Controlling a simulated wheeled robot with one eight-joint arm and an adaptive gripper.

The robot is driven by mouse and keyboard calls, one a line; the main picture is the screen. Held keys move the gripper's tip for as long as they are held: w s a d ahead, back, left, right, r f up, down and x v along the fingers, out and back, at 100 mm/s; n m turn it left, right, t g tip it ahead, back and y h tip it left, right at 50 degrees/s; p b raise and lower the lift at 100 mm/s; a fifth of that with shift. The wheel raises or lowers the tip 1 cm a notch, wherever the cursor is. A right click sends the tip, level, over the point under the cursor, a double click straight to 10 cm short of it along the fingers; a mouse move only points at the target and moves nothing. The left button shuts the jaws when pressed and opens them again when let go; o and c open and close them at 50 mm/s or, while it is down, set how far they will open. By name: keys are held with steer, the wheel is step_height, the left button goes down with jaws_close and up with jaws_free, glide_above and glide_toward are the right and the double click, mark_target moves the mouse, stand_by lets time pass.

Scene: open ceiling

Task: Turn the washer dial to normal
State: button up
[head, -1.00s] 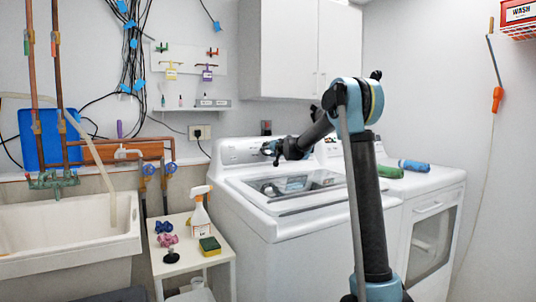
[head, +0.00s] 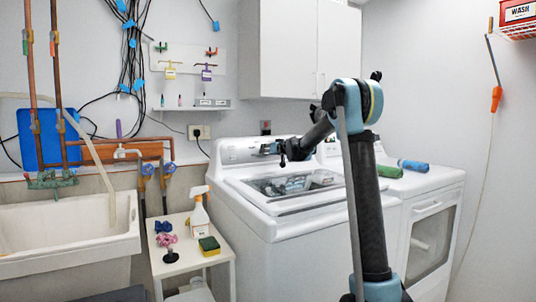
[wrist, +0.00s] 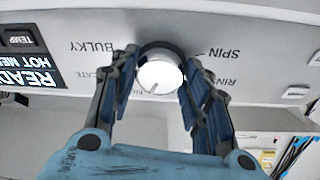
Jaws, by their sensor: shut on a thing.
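The washer (head: 270,215) is a white top-loader with a dark window in its lid. In the wrist view, its round silver-white dial (wrist: 159,75) sits on the control panel, tilted and upside down in the picture. My gripper (wrist: 161,68) has its two blue-padded fingers on either side of the dial, shut on it. Labels BULKY, SPIN, RINSE and part of DELICATE show around it. A label below the dial is mostly hidden by the fingers. A small mark on the dial's face points toward the lower part of the picture. In the head view, my gripper (head: 270,148) is at the panel.
A lit display (wrist: 28,68) and TEMP button (wrist: 19,39) are beside the dial. A dryer (head: 430,220) with rolled towels stands right of the washer. A small white table (head: 185,258) with a spray bottle (head: 200,215) stands left. White cabinets (head: 300,50) hang above.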

steer(key=o, duration=1.1)
steer(key=shift+c, duration=0.2)
steer(key=v, duration=1.2)
steer(key=shift+w+f, duration=0.1)
steer(key=shift+f, duration=0.05)
